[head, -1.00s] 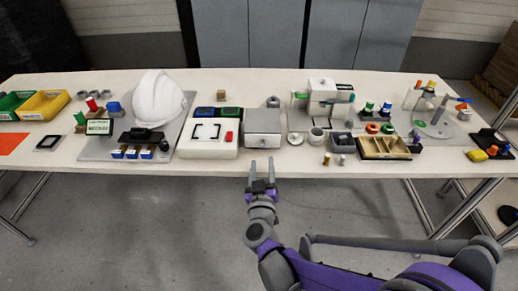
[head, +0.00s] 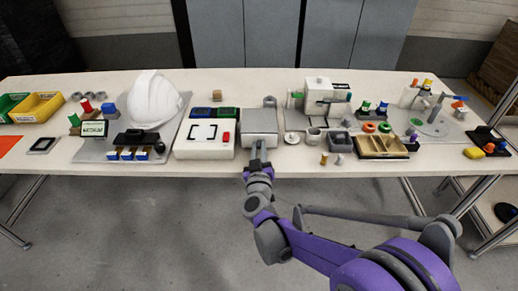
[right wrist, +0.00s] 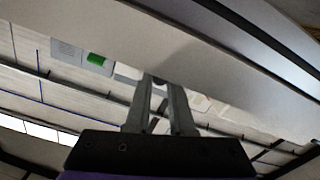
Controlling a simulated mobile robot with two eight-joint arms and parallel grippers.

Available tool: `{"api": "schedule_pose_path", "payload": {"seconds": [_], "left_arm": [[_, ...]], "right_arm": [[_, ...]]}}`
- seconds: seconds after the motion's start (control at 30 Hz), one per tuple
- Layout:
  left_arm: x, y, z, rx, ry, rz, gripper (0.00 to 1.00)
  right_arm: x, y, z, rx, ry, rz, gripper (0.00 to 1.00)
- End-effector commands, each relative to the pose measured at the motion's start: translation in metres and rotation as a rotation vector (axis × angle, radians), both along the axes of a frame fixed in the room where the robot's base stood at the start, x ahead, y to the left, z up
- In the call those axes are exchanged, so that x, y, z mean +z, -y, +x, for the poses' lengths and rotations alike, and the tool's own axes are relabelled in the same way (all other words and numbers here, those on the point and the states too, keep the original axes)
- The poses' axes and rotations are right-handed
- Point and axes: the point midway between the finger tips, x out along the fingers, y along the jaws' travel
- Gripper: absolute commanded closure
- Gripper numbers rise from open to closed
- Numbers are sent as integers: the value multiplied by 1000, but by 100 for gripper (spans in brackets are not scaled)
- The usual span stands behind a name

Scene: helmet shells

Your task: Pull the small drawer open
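The small drawer unit is a grey box (head: 261,121) at the front edge of the table, just right of the white panel. Its front faces me and shows no visible gap. My right gripper (head: 258,147) is at the middle of that front, with its fingers drawn close together at the handle. The handle itself is mostly hidden by the fingers. In the right wrist view, the two fingers (right wrist: 161,84) reach up to a pale front surface, with a narrow gap between them. My left gripper is out of view.
A white panel (head: 205,153) with dark trays stands left of the drawer unit, near a white helmet (head: 155,98). A small cup (head: 313,135) and a lid (head: 291,138) are to the right. The floor in front of the table (head: 120,215) is clear.

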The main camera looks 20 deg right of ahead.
Motion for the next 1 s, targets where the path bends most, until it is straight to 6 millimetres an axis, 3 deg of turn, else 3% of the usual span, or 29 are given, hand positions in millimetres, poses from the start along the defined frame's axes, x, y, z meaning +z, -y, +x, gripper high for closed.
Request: {"api": "schedule_pose_path", "payload": {"seconds": [0.1, 1.0], "left_arm": [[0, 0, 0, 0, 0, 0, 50], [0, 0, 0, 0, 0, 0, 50]], "right_arm": [[0, 0, 0, 0, 0, 0, 100], [0, 0, 0, 0, 0, 0, 100]]}}
